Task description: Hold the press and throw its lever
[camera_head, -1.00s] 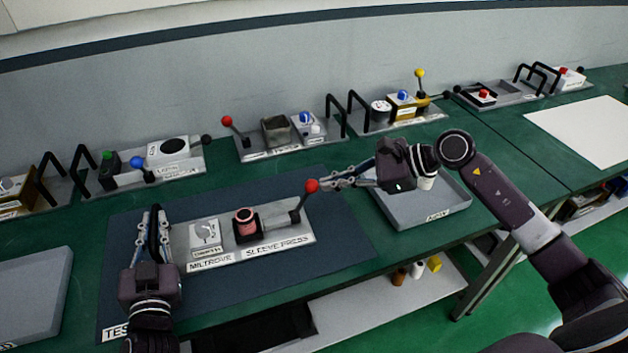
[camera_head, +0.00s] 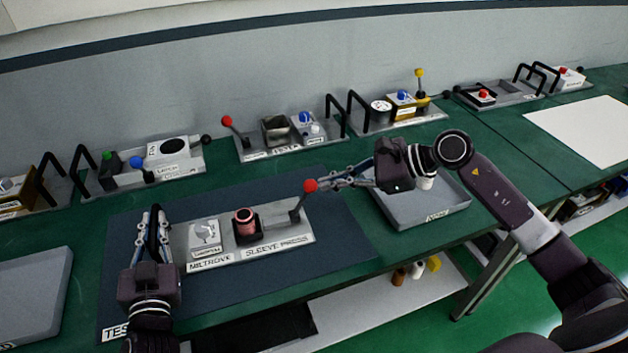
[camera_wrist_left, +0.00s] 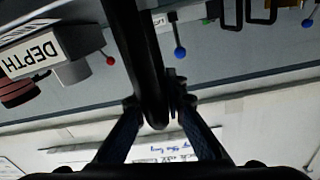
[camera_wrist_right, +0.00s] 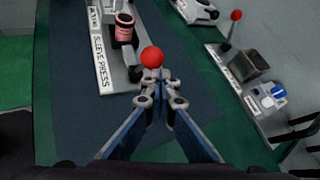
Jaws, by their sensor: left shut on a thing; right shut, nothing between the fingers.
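The sleeve press (camera_head: 278,243) is a grey plate on the dark blue mat, with a dark holder carrying a pink sleeve (camera_head: 246,219). Its lever (camera_head: 299,206) stands up at the right end and has a red ball knob (camera_head: 310,185). My left gripper (camera_head: 153,222) is shut on the black handle (camera_wrist_left: 147,70) at the plate's left end. My right gripper (camera_head: 333,183) is shut and empty, its fingertips right beside the red knob. The knob also shows just ahead of the fingertips in the right wrist view (camera_wrist_right: 152,57); I cannot tell whether they touch.
A grey tray (camera_head: 432,222) lies right of the mat, under my right gripper. Another tray (camera_head: 32,292) lies at the left. Several other fixtures with knobs and handles line the back of the green bench. The mat's front is clear.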

